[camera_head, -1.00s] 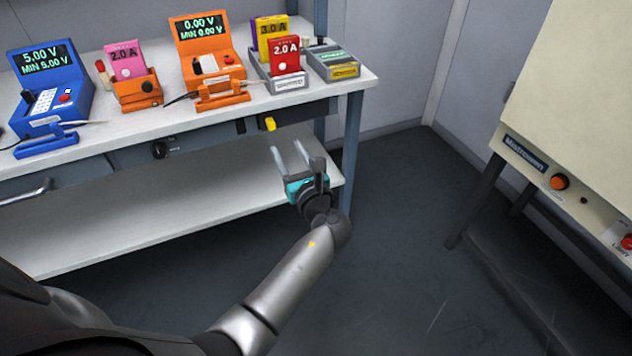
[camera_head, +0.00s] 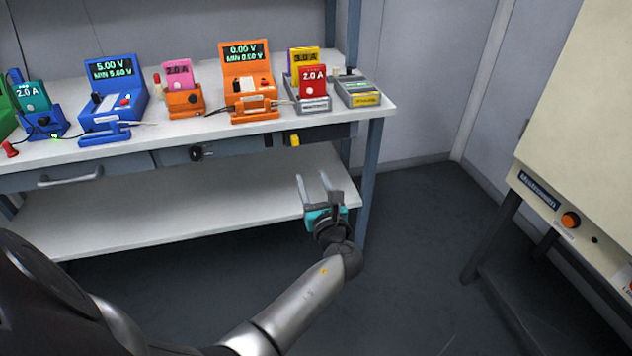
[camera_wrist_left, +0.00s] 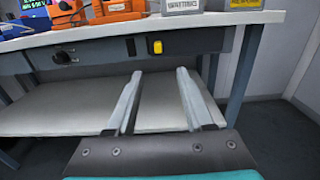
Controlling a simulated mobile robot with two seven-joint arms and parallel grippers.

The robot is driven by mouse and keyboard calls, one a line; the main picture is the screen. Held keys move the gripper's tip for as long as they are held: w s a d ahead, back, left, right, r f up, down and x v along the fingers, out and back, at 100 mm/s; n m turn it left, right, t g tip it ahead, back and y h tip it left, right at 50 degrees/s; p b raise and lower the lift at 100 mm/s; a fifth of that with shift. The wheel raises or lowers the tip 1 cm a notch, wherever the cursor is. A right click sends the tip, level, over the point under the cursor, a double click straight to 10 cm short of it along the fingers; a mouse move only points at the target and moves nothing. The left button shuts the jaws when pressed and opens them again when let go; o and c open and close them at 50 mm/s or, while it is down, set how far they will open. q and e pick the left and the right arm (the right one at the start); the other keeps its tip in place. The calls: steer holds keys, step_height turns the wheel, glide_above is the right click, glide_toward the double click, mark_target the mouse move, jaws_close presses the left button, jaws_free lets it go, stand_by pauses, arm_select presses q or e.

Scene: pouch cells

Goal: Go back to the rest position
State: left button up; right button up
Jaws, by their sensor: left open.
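My left gripper (camera_head: 314,183) is open and empty. In the head view it is in front of the bench, below the tabletop edge and over the lower shelf in the picture. Its two fingers stand apart with nothing between them in the left wrist view (camera_wrist_left: 158,88). On the bench top (camera_head: 205,128) stand a pink pouch cell (camera_head: 178,73), a red pouch cell (camera_head: 312,78), a yellow pouch cell (camera_head: 303,56) and a teal pouch cell (camera_head: 33,93) in holders. My right gripper is not in view.
A blue tester (camera_head: 113,95) and an orange tester (camera_head: 246,75) stand on the bench. A grey tray (camera_head: 358,92) is at its right end. The lower shelf (camera_head: 170,212) is bare. A cream cabinet (camera_head: 580,130) stands at right, with open floor (camera_head: 425,240) between.

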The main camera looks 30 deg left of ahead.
arm_select(q)
steer(key=s+d+f+n+g+h+p, duration=0.2)
steer(key=s+f+h, duration=0.15)
steer(key=f, duration=0.45)
steer(key=s+d+f+n+g+h+p, duration=0.1)
steer(key=s+f+n+h, duration=0.2)
steer(key=f, duration=0.4)
steer(key=s+d+f+n+g+h+p, duration=0.1)
steer(key=s+d+f+n+g+p, duration=0.1)
steer(key=s+f, duration=0.45)
steer(key=s+d+f+n+g+h+p, duration=0.1)
steer(key=s+f+n, duration=0.3)
steer(key=s, duration=0.5)
steer(key=s+d+f+n+g+h+p, duration=0.2)
steer(key=s+f+n, duration=0.2)
steer(key=s+n, duration=0.3)
steer(key=s+d+f+n+g+h+p, duration=0.1)
steer(key=s+f+n, duration=0.3)
steer(key=s, duration=0.7)
steer(key=shift+d+n+g+h, duration=0.35)
steer(key=shift+n+h, duration=0.3)
steer(key=shift+n, duration=0.45)
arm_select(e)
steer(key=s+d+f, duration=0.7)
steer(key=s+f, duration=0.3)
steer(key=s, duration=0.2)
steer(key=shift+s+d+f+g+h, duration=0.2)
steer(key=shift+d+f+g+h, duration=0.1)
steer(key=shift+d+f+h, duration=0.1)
